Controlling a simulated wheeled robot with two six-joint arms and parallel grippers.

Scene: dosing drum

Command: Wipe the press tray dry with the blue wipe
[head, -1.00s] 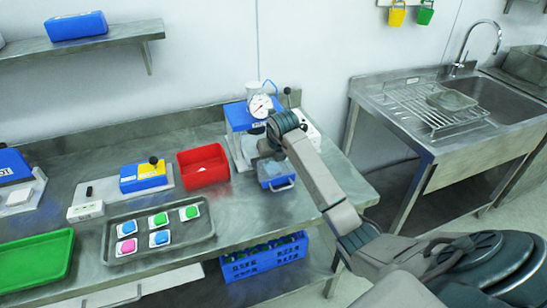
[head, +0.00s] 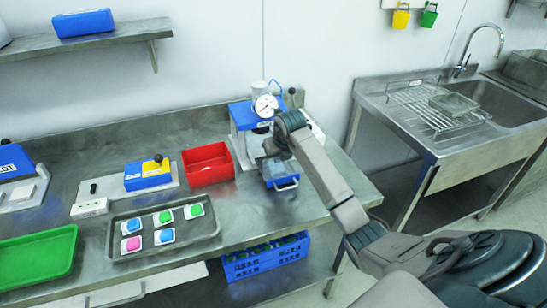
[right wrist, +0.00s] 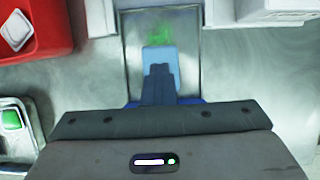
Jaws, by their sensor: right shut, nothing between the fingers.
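The press tray (head: 283,181) is a small metal tray with blue edges and a handle, at the front of the blue press (head: 241,117). In the right wrist view the tray (right wrist: 131,45) bears a green smear (right wrist: 160,33). The blue wipe (right wrist: 158,56) shows as a light blue piece on the tray at my right fingertips; whether it is pressed or just lies under them is unclear. My right gripper (head: 270,150) is shut and points down over the tray; it also shows in the right wrist view (right wrist: 158,70). My left gripper is not in view.
A red bin (head: 207,166) stands left of the press. A dark tray (head: 204,242) with several coloured pieces lies on the bench, with a green tray (head: 38,255) further left. A blue crate (head: 265,260) sits below. A sink (head: 505,103) with a wire rack stands at right.

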